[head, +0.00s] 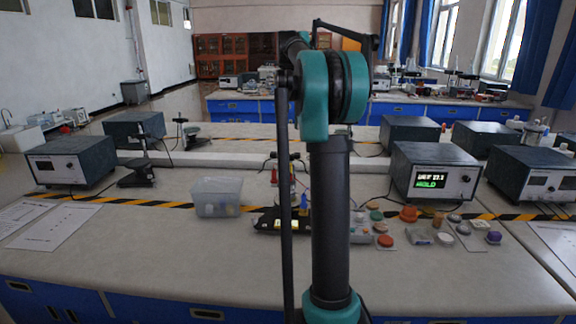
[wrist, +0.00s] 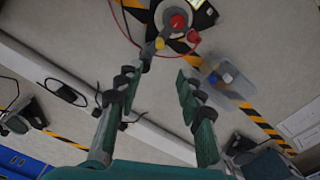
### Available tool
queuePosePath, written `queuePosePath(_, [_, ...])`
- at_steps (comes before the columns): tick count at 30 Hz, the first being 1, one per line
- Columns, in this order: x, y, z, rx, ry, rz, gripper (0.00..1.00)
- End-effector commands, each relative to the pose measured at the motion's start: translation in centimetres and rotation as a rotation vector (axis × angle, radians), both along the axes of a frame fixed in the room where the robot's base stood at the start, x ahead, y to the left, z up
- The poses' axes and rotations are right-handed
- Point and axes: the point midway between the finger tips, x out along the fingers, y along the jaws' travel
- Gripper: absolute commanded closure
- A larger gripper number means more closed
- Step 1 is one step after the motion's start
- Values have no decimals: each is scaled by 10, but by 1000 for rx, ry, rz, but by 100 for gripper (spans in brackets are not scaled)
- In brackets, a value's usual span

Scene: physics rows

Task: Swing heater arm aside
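The heater device shows in the wrist view as a pale round body (wrist: 184,20) with a red knob on top, at the top centre. A short arm with a yellow tip (wrist: 159,43) sticks out from it toward my gripper. In the head view my own arm hides part of the device; its black base (head: 268,221) and red and blue upright parts show just left of my arm. My gripper (wrist: 165,74) is open and empty, its fingertips just short of the yellow tip and apart from it. The gripper does not show in the head view.
A clear plastic bin (head: 216,197) stands left of the device. Several small coloured pieces (head: 408,214) lie to the right, before a lit display box (head: 434,171). A red cable (wrist: 122,22) loops near the device. The front of the bench is clear.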

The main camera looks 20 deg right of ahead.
Motion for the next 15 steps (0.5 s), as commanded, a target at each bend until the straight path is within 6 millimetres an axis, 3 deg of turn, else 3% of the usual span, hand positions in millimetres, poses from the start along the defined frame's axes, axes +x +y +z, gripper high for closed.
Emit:
queuePosePath(5, [0, 0, -15, 0, 1, 0, 62])
queuePosePath(15, [0, 0, -81, 0, 0, 0, 62])
